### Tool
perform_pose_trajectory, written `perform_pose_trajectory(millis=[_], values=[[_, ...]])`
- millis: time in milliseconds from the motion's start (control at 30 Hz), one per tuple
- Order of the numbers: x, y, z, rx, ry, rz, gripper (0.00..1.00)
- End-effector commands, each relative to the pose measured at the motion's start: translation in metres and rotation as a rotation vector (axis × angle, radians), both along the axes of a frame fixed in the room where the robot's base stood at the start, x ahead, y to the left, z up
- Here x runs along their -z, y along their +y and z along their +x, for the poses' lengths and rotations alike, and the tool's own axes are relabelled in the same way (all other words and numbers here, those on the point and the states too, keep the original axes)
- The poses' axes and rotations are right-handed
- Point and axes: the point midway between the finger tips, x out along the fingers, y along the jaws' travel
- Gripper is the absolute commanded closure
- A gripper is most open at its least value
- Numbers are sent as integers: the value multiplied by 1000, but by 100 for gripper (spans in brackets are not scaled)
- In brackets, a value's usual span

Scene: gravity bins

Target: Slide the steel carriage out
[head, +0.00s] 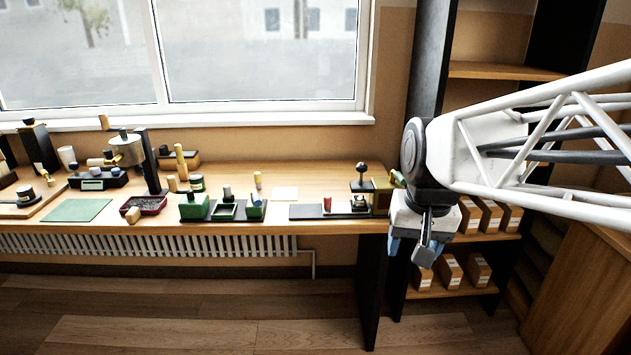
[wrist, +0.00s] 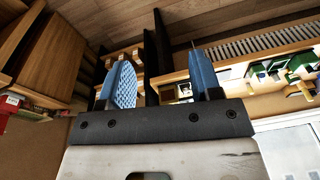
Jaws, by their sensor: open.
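A low device with a long dark base plate (head: 303,212) sits at the right end of the bench. A grey metal block with a black ball knob (head: 361,168) stands on its right part, beside a brass-coloured block (head: 381,194). The grey block looks like the steel carriage (head: 359,187), but it is too small to be sure. A red cylinder (head: 327,204) stands left of it. My gripper (head: 409,250) hangs right of the bench end, blue fingers down, apart from the device. The wrist view shows my gripper (wrist: 161,72) open with nothing between the fingers.
Left along the bench (head: 343,224) stand a green fixture (head: 194,209), a dark red tray (head: 152,204) of small parts and a green mat (head: 77,210). A pale card (head: 285,193) lies behind the device. Shelves with small boxes (head: 449,271) stand behind my gripper.

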Motion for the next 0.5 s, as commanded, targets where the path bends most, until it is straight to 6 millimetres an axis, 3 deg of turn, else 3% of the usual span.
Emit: perform_pose_trajectory(millis=[500], values=[[-19,12,118,114,87,57,42]])
